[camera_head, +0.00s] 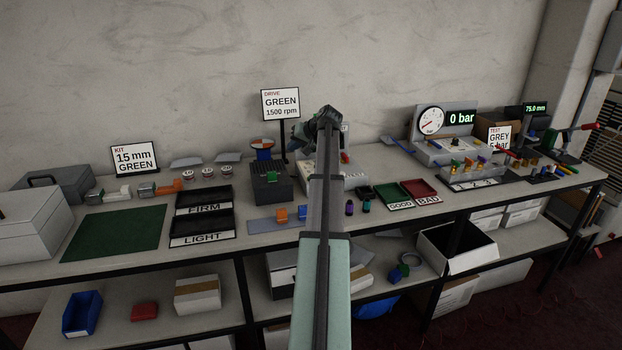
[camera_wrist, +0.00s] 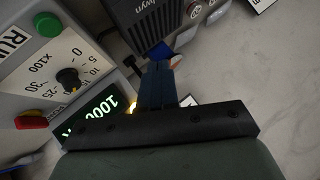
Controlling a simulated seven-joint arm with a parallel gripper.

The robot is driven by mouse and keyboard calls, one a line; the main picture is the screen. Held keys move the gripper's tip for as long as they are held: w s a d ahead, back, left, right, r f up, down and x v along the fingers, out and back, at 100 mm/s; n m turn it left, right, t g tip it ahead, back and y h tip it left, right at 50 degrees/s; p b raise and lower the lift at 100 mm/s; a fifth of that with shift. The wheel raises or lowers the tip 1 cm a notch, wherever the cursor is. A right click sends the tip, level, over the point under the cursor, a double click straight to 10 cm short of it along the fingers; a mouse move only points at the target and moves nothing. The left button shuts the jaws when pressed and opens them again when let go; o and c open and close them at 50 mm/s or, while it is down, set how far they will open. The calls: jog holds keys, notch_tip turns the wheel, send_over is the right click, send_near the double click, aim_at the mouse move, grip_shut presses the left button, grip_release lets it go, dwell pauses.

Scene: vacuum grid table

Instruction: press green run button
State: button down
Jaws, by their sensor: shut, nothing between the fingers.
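The green run button (camera_wrist: 47,24) is a round cap on the grey control box (camera_wrist: 20,75), beside a partly cut-off "RUN" label at the upper left of the wrist view. My gripper (camera_wrist: 158,62) is shut and empty, its fingers pointing past the box to the right of the button, apart from it. In the head view my gripper (camera_head: 325,118) is above the control box (camera_head: 309,172), which my arm largely hides. The green button cannot be made out in the head view.
The box also carries a black dial knob (camera_wrist: 68,78), a red switch (camera_wrist: 32,121) and a lit display (camera_wrist: 95,115). A dark ribbed unit (camera_wrist: 145,20) stands close by. A "DRIVE GREEN 1500 rpm" sign (camera_head: 281,104) stands behind. Green and red trays (camera_head: 392,193) lie to the right.

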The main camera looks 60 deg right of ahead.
jog(key=s+d, duration=0.3)
jog(key=s, duration=0.3)
jog(key=shift+s+d+g, duration=0.15)
jog(key=shift+g, duration=0.15)
jog(key=shift+f, duration=4.35)
jog(key=shift+f, duration=0.95)
jog(key=shift+r, duration=0.95)
jog(key=shift+r, duration=2.5)
